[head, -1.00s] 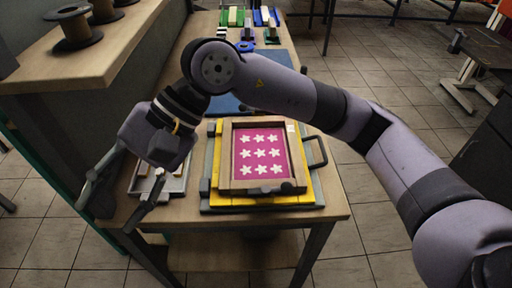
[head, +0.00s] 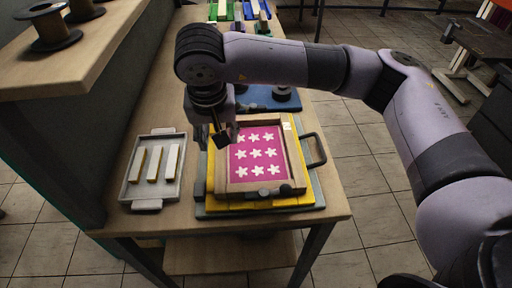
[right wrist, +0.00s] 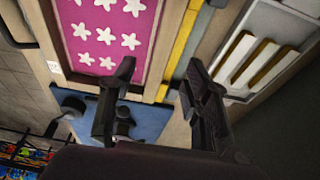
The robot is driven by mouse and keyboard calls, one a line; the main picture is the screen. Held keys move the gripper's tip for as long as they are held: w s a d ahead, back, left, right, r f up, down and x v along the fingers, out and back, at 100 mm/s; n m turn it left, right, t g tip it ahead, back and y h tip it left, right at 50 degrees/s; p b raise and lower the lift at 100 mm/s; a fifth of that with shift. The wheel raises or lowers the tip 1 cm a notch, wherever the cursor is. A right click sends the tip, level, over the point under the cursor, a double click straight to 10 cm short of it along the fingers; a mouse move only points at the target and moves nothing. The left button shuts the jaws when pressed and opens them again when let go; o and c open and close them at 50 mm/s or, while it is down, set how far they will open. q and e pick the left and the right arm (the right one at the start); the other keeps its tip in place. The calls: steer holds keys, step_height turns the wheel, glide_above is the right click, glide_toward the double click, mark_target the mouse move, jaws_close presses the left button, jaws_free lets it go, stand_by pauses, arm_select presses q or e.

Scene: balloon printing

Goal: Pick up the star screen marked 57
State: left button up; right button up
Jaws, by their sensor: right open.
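The star screen (head: 257,153) is a wooden frame around a magenta sheet with rows of white stars. It lies flat on a yellow board (head: 208,178) on the table. A small white tag (head: 287,126) sits at its far right corner; its number is unreadable. In the right wrist view the screen (right wrist: 107,28) fills the upper left. My right gripper (head: 222,138) is open and empty, pointing down over the screen's far left edge. In the right wrist view its fingers (right wrist: 160,64) stand apart with nothing between them. My left gripper is not in view.
A grey tray (head: 132,190) with white strips lies left of the screen. A dark handle (head: 315,150) sticks out at right. A blue mat (head: 262,97) with a dark round part lies behind. A shelf with spools (head: 48,27) stands at far left.

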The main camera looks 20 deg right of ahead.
steer(key=shift+x, duration=1.25)
steer(key=p+x, duration=0.1)
steer(key=x, duration=0.1)
steer(key=w+p+x, duration=0.1)
steer(key=x, duration=0.1)
steer(key=shift+w+f, duration=0.1)
steer(key=shift+f, duration=0.35)
jaws_close()
